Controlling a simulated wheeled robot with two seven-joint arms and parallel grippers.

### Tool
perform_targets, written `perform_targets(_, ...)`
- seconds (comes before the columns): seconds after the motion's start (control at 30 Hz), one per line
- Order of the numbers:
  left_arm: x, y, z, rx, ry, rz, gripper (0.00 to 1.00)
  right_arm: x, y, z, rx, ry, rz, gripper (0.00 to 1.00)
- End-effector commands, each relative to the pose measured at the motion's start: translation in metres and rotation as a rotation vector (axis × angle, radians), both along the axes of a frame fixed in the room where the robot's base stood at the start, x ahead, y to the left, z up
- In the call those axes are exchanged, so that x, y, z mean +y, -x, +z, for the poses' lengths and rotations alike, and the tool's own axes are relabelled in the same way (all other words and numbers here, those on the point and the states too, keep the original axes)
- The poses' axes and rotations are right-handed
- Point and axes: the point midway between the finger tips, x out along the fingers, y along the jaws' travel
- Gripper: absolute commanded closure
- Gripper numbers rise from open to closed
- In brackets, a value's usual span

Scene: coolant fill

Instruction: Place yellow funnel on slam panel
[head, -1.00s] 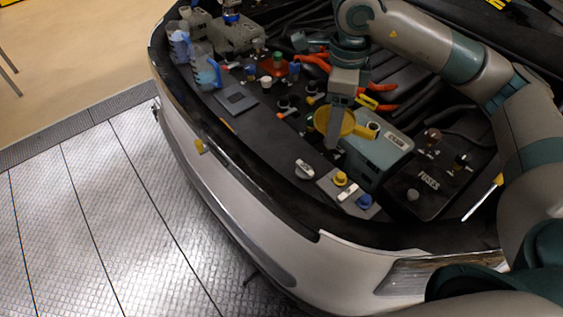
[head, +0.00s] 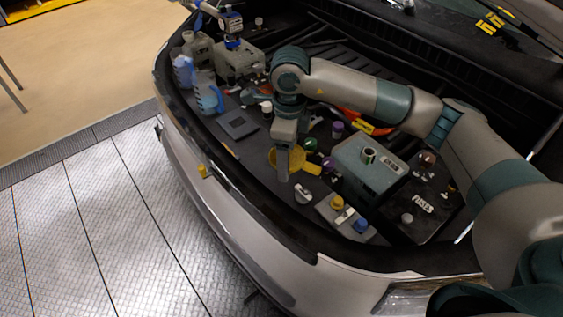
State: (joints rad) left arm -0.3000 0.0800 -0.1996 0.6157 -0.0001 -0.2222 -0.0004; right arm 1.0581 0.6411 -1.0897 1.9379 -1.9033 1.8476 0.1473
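The yellow funnel (head: 309,166) shows partly behind my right gripper, its wide bowl to the left and a narrower part to the right. My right gripper (head: 283,174) comes down from above with its fingers at the funnel's near rim. It appears shut on the funnel, though the gap between the fingers is hidden. The slam panel (head: 255,155) is the dark strip along the front of the engine bay. The funnel appears over its inner part. I cannot tell whether it touches the panel. My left gripper cannot be made out.
A grey box (head: 370,172) stands right of the funnel. A white-topped cap (head: 303,193) and a plate with yellow (head: 337,202) and blue (head: 361,226) caps lie nearer. A flat dark square (head: 237,124) and blue jugs (head: 208,95) are to the left.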

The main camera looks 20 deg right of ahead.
Motion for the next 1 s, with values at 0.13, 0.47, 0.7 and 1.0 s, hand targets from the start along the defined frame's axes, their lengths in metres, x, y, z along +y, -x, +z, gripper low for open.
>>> perform_targets(0.13,-0.001,-0.003,0.007,-0.005,0.001,0.0,0.21,0.012,-0.008,-0.007,0.001,-0.001,0.0,0.47)
perform_targets(0.47,-0.001,-0.003,0.007,-0.006,0.002,0.0,0.21,0.013,-0.01,-0.01,-0.001,0.001,-0.001,0.47)
perform_targets(0.7,-0.002,-0.003,0.017,-0.007,0.002,0.0,0.21,0.013,-0.008,-0.023,0.003,0.001,-0.001,0.47)
perform_targets(1.0,-0.002,-0.004,0.027,-0.008,0.003,0.0,0.21,0.013,-0.009,-0.05,-0.001,0.001,0.0,0.47)
